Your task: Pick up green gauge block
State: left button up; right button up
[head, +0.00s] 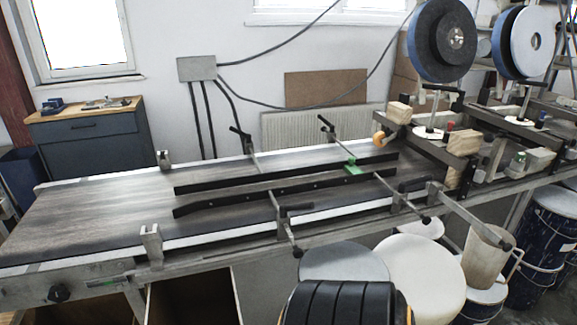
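A small bright green block (354,169), which looks like the green gauge block, sits on the conveyor (95,208) near its right end. It is between the two long black guide rails, close to the far rail (290,175) and beside a dark guide rod. Its exact shape and whether it touches the rail are too small to tell. Neither of my grippers is in view.
Black-handled clamp rods (285,222) cross the conveyor's near edge. A machine with large dark blue reels (425,45) stands at the right. White drum lids (422,275) and dark blue drums stand in front. The conveyor's left part is clear.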

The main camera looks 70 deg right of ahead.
aim_at(351, 168)
jog(key=z, duration=2.75)
jog(key=i+l, duration=0.15)
jog(key=l, duration=0.2)
jog(key=i+l+u, duration=0.1)
jog(key=l, duration=0.3)
jog(key=i+l, duration=0.15)
jog(key=l, duration=0.2)
jog(key=i+u, duration=0.05)
